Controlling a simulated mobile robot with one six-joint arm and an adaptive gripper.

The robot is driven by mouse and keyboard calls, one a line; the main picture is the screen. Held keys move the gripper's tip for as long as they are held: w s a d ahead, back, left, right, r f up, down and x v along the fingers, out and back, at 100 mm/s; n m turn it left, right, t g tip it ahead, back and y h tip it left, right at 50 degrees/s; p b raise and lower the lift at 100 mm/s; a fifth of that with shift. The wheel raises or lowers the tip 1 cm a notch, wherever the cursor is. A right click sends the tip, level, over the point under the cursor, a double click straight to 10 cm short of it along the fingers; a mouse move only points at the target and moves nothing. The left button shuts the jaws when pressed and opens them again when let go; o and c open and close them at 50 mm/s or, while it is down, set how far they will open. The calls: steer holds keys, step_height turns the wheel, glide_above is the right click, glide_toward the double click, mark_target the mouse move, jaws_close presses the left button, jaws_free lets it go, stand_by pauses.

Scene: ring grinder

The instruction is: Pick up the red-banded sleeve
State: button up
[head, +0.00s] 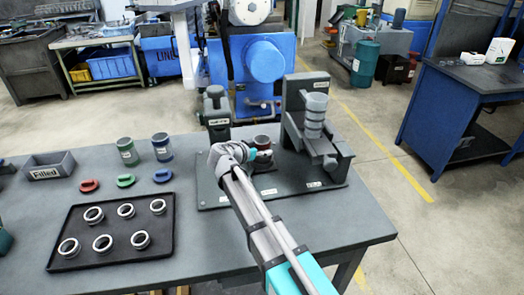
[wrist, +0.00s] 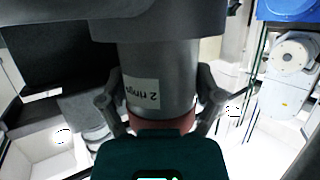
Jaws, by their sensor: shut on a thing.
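The red-banded sleeve (wrist: 172,75) is a grey cylinder with a red band and a white "2 rings" label, which reads upside down in the wrist view. My gripper (wrist: 160,108) is shut on it, one finger on each side near the red band. In the head view the sleeve (head: 262,142) shows small at the end of my arm, above the dark fixture plate, partly hidden by my gripper (head: 250,153). I cannot tell from these views whether the sleeve touches the fixture below it.
A fixture with a grey stacked cylinder (head: 315,115) stands close on the right. A grey post (head: 216,112) stands behind left. Green (head: 127,151) and blue (head: 162,147) banded sleeves, coloured pieces (head: 125,181), a ring tray (head: 62,265) and a "Filled" bin (head: 50,166) lie left.

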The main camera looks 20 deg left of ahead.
steer(key=shift+r, duration=0.1)
steer(key=shift+r+p, duration=0.95)
steer(key=shift+p, duration=0.05)
steer(key=s+a+r+p, duration=0.1)
steer(key=s+r+p, duration=1)
steer(key=s, duration=0.3)
steer(key=shift+a, duration=0.35)
steer(key=shift+s, duration=0.1)
